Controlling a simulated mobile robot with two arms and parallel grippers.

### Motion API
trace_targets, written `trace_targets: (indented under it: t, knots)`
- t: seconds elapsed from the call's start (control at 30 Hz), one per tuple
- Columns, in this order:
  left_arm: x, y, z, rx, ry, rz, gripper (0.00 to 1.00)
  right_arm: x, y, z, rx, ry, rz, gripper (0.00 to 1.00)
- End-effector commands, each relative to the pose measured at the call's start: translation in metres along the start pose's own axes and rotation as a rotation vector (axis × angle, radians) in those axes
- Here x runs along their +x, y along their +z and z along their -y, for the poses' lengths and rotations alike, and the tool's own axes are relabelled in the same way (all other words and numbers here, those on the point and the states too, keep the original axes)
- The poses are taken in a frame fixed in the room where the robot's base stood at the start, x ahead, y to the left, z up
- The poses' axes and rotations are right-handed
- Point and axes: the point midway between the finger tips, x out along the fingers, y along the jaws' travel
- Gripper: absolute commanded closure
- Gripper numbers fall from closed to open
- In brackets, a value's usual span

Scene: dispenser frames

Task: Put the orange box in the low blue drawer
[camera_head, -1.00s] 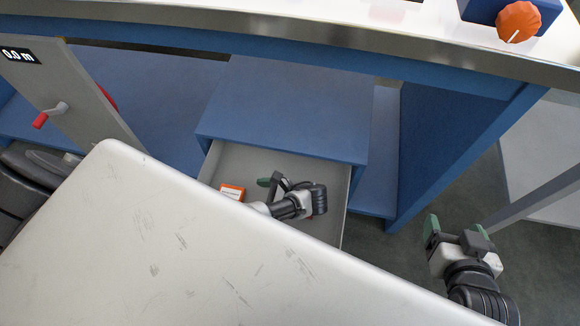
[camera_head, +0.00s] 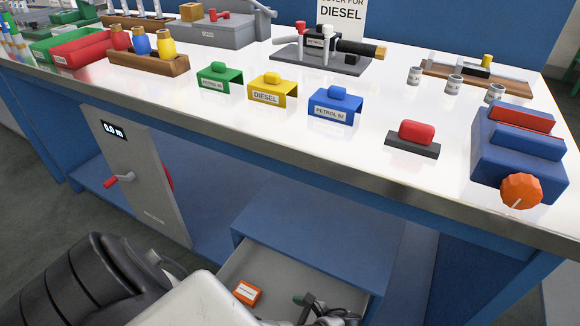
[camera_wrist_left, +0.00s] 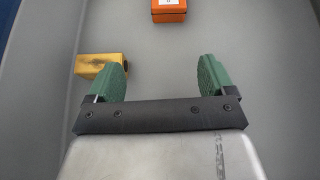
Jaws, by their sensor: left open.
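The low drawer (camera_head: 285,272) is pulled out under the blue cabinet top, its grey inside showing. The orange box (camera_head: 247,292) lies in it, with a white label on top. It also shows at the top of the left wrist view (camera_wrist_left: 169,11), beyond my fingertips and apart from them. My left gripper (camera_head: 312,303) is in or just over the drawer, to the right of the box, partly cut off by the picture edge. In the left wrist view its green fingers (camera_wrist_left: 162,78) are spread with nothing between them. My right gripper is out of view.
A yellow block (camera_wrist_left: 100,65) lies in the drawer beside my left finger. The grey panel with a red-handled crank (camera_head: 140,175) stands left of the drawer. The counter (camera_head: 345,165) above holds coloured covers, bottles and a blue device with an orange knob (camera_head: 521,190).

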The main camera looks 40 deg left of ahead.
Motion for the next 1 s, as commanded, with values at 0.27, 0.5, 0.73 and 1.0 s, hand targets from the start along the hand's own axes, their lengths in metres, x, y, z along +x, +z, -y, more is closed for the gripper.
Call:
trace_targets:
  t: [0.27, 0.5, 0.73, 1.0]
  knots:
    - [-0.040, -0.010, -0.049, -0.269, 0.132, -0.415, 0.16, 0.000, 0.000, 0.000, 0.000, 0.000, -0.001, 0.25]
    - [-0.075, 0.036, -0.073, -0.600, 0.290, -0.758, 0.16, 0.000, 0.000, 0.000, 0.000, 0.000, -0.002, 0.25]
    - [-0.103, 0.116, -0.085, -0.913, 0.403, -1.025, 0.16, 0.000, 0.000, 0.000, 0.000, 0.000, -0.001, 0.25]
    - [-0.122, 0.178, -0.093, -1.090, 0.446, -1.180, 0.16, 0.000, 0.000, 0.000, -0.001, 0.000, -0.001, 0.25]
